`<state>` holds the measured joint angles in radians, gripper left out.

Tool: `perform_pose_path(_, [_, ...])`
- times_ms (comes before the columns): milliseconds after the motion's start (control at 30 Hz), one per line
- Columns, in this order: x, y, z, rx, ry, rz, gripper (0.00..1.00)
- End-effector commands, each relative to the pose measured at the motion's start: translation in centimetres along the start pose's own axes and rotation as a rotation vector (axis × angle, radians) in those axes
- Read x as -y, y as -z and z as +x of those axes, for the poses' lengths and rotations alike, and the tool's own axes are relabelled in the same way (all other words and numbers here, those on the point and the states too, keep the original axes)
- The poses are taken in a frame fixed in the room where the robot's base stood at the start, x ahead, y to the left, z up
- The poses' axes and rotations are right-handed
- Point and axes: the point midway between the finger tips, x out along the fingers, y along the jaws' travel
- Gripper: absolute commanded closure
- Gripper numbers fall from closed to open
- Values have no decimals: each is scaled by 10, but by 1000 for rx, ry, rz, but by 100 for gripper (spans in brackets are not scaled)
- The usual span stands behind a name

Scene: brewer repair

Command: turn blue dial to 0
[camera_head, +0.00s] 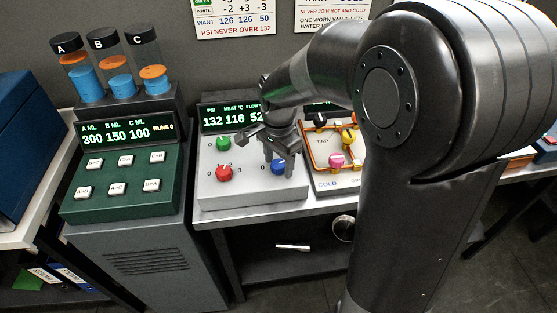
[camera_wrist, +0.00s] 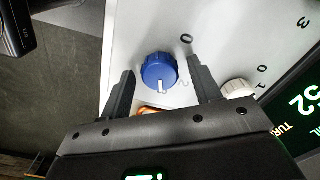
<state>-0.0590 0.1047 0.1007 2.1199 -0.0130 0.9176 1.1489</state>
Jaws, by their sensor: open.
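The blue dial (camera_wrist: 159,70) sits on the light grey panel in the wrist view, with a white pointer mark on its lower edge. The printed 0 is just above and right of it, on the opposite side from the mark. My gripper (camera_wrist: 158,88) is open, with one finger on each side of the dial and a gap to both. In the head view the blue dial (camera_head: 278,167) shows partly behind my gripper (camera_head: 281,170), at the right of the control box (camera_head: 245,195).
A red dial (camera_head: 224,173) and a green dial (camera_head: 223,143) are on the same box. A white knob (camera_wrist: 238,89) is close to the right finger. The display (camera_head: 231,117) reads 132, 116 and 52. A tap unit (camera_head: 340,185) stands to the right.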

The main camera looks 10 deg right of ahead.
Motion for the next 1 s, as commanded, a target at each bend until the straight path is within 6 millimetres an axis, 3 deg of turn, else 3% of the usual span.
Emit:
perform_pose_path(167, [0, 0, 0, 0, 0, 0, 43])
perform_pose_path(700, [0, 0, 0, 0, 0, 0, 87])
perform_pose_path(1000, [0, 0, 0, 0, 0, -36, 87])
